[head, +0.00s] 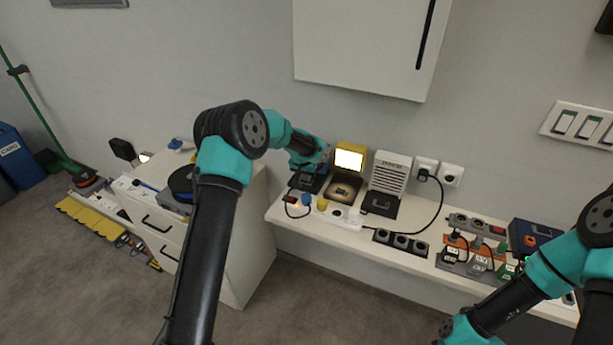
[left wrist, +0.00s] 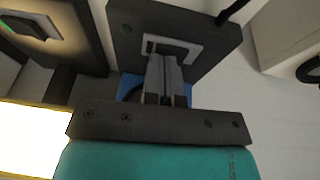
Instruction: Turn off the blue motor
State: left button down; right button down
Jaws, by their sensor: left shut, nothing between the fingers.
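My left gripper (head: 323,154) reaches over the shelf's left end. Its narrow grey fingers show in the left wrist view (left wrist: 164,72), shut with nothing between them. Their tips are at a light-framed switch (left wrist: 170,48) on a dark base (left wrist: 204,62); I cannot tell if they touch it. A small dark green dot is on that base. A blue body (left wrist: 128,86), apparently the blue motor, shows partly behind the fingers; the gripper hides most of it. In the head view the dark base (head: 308,183) lies below the gripper. My right gripper is not in view.
A lit yellow lamp (head: 349,158) stands just right of the gripper, with a white louvred unit (head: 391,172) beyond it. A white power strip (head: 339,215) with plugs and cables lies in front. A wall cabinet (head: 362,45) hangs above. A drawer unit (head: 180,230) stands left.

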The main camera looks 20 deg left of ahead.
pick_arm(q)
jog(key=w+a+v, duration=0.1)
jog(key=v, duration=1.2)
jog(key=shift+r, duration=0.4)
